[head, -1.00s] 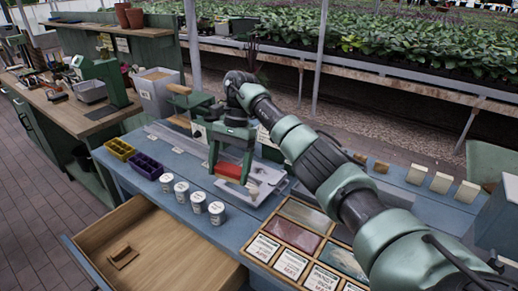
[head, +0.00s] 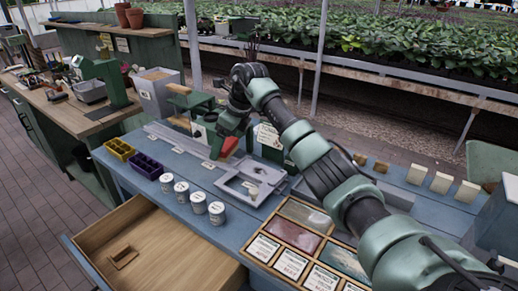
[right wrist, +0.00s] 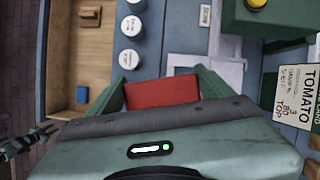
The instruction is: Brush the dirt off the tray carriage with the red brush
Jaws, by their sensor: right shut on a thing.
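My right gripper (head: 228,150) is shut on the red brush (head: 230,146) above the blue bench. The red brush head shows between the fingers in the right wrist view (right wrist: 162,92). The grey tray carriage (head: 234,189) lies on the bench to the right of and below the gripper in the head view, apart from the brush. A small pale knob (head: 253,192) stands on it. I cannot make out dirt on it. What looks like my left gripper (right wrist: 30,141) shows small and dark at the left edge of the right wrist view; its jaws are unclear.
Several white labelled cans (head: 198,202) stand near the bench's front edge. Yellow (head: 120,149) and purple (head: 148,166) trays sit at the left. An open wooden drawer (head: 160,255) juts out in front. A framed sample box (head: 303,238) lies at the right.

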